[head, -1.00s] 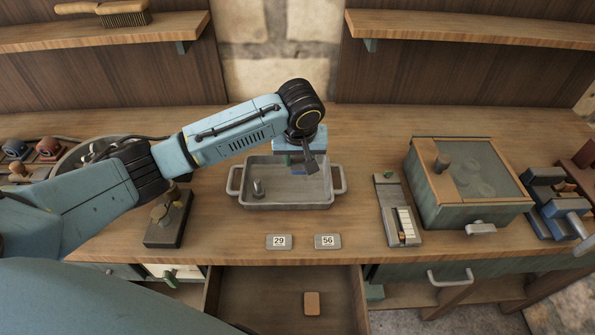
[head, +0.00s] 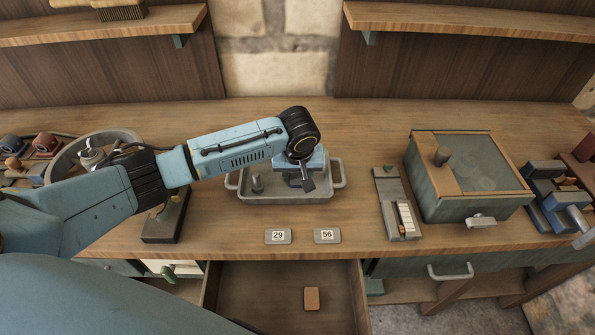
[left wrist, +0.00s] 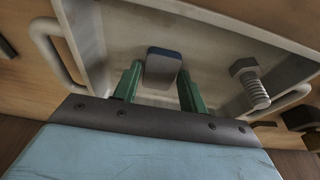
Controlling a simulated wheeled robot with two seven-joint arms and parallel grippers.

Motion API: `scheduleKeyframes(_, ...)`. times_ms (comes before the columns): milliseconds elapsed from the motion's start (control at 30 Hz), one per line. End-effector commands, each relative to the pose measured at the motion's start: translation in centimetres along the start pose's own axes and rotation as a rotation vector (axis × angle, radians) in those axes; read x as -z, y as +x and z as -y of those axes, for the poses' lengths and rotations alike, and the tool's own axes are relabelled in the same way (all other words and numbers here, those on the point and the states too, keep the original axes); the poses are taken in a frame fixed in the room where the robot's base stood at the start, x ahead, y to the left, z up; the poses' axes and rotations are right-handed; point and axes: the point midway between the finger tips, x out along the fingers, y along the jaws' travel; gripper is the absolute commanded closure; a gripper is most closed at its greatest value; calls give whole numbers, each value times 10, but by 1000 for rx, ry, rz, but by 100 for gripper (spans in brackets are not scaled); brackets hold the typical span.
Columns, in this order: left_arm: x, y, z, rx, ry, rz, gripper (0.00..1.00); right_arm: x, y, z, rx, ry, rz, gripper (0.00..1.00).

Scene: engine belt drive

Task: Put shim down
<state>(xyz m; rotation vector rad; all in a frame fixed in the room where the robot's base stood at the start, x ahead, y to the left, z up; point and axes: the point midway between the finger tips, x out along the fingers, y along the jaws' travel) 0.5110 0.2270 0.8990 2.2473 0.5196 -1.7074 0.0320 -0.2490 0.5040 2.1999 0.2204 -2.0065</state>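My left gripper (head: 306,182) is low over the grey metal tray (head: 285,197) near the middle of the bench. In the left wrist view, its two green fingers (left wrist: 160,82) stand on either side of the shim (left wrist: 162,66), a small grey plate with a blue edge. The fingers appear to touch its sides, and its far end projects past the fingertips. Whether the shim touches the tray floor is unclear. In the head view the gripper hides the shim. My right gripper is not in view.
A bolt (head: 257,185) stands in the tray left of the gripper. Number plates 29 (head: 278,236) and 56 (head: 327,236) lie in front. A green box (head: 470,178) and a blue vise (head: 560,205) stand right. The open drawer (head: 270,290) holds a tan block (head: 312,299).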

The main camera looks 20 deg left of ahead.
Motion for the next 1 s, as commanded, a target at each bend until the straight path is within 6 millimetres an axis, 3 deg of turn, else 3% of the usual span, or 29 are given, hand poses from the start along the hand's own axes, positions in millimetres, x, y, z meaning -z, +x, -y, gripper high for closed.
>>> scheduleKeyframes(100,0,0,0,0,0,0,42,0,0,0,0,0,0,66)
scheduleKeyframes(467,1,-5,0,-1,1,-1,42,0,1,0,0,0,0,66)
scheduleKeyframes(1000,2,-107,-1,-3,0,-1,42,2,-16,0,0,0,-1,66)
